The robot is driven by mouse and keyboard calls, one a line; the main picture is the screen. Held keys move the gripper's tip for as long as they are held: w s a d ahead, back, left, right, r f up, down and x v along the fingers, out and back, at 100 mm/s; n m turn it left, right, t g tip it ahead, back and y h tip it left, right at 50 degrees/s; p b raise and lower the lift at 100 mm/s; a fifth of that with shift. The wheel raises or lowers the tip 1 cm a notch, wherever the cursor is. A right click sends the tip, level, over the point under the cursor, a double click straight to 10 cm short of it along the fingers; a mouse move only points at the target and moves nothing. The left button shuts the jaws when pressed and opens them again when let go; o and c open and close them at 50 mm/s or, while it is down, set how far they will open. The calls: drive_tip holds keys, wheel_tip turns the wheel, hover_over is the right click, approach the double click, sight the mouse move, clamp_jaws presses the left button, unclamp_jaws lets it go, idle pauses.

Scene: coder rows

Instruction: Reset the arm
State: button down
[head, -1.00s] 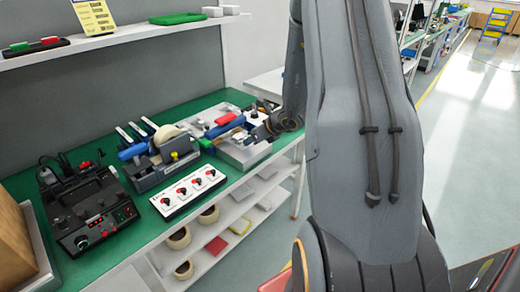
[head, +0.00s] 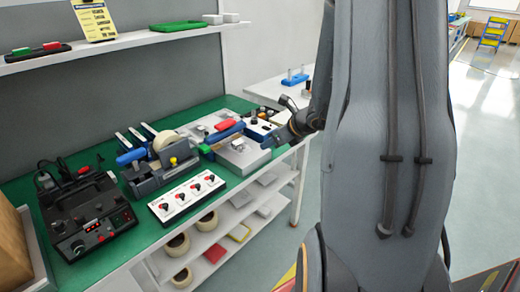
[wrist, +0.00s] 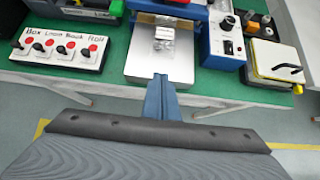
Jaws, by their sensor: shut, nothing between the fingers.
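My arm crosses the right half of the head view and hides much of the floor and background there. In the wrist view my gripper (wrist: 161,98) shows at the lower middle, with its blue fingers shut together and nothing between them. The fingertips appear in front of the near edge of a silver metal plate (wrist: 160,68) on a machine. In the head view the end of the arm is beside the right end of the green bench (head: 95,243), and its fingers are hard to make out.
A white switch panel (head: 187,197), a tape dispenser (head: 157,170) and a black coder machine (head: 90,222) stand on the bench. A shelf (head: 120,40) runs above it. A lower shelf (head: 205,248) holds tape rolls. The floor at the right (head: 485,190) is clear.

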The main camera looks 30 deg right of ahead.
drive_tip(key=shift+v, duration=1.5)
drive_tip(key=shift+a, duration=0.1)
